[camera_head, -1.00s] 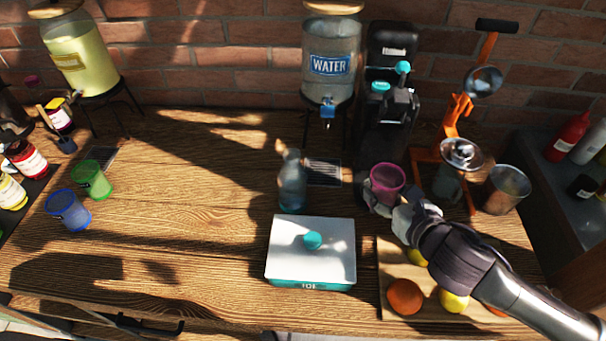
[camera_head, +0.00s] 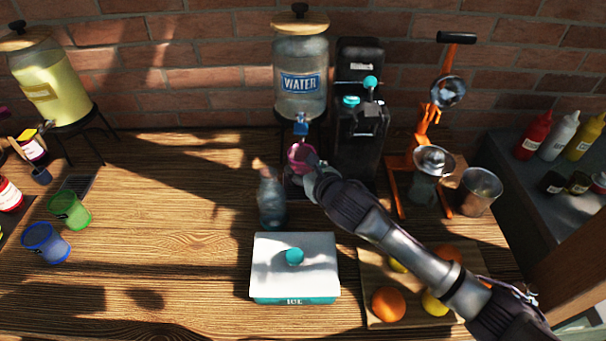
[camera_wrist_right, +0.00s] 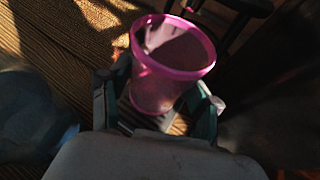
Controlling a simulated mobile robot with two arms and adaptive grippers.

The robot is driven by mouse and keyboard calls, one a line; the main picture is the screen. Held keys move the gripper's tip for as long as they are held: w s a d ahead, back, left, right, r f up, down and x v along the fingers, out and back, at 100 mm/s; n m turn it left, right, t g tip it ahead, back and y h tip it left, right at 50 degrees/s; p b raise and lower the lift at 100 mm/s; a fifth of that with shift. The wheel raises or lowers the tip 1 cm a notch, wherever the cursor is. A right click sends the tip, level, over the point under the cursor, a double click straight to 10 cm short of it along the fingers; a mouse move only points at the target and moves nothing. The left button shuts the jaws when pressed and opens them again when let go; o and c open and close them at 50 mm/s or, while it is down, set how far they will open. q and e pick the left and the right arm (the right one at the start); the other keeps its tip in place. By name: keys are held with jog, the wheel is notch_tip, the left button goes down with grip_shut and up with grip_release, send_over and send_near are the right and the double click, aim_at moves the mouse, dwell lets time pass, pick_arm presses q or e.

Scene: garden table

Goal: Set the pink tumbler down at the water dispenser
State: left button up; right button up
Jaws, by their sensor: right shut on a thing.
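The pink tumbler (camera_head: 301,156) is just below the spigot of the water dispenser (camera_head: 301,80) in the head view. My right gripper (camera_head: 312,180) is shut on it. In the right wrist view the pink tumbler (camera_wrist_right: 172,65) stands between the fingers of my right gripper (camera_wrist_right: 160,110), its mouth open toward the camera and no drink visible in it. The drip grate under the spigot is mostly hidden by the gripper and tumbler, so I cannot tell whether the tumbler touches it. My left gripper is not in view.
A clear bottle (camera_head: 271,198) stands close to the left of my right gripper. A black machine (camera_head: 360,120) stands close on the right. The white ice box (camera_head: 295,266) is in front. The table's middle left (camera_head: 170,200) is clear.

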jog(key=shift+w+a+f, duration=0.1)
jog(key=shift+w+a, duration=0.05)
jog(key=shift+a, duration=0.05)
notch_tip(320, 180, down, 2)
jog(key=shift+f+p, duration=0.15)
jog(key=shift+p, duration=0.15)
jog(key=shift+f, duration=0.45)
jog(key=shift+f, duration=0.1)
jog(key=o, duration=1.2)
jog(key=shift+d, duration=0.1)
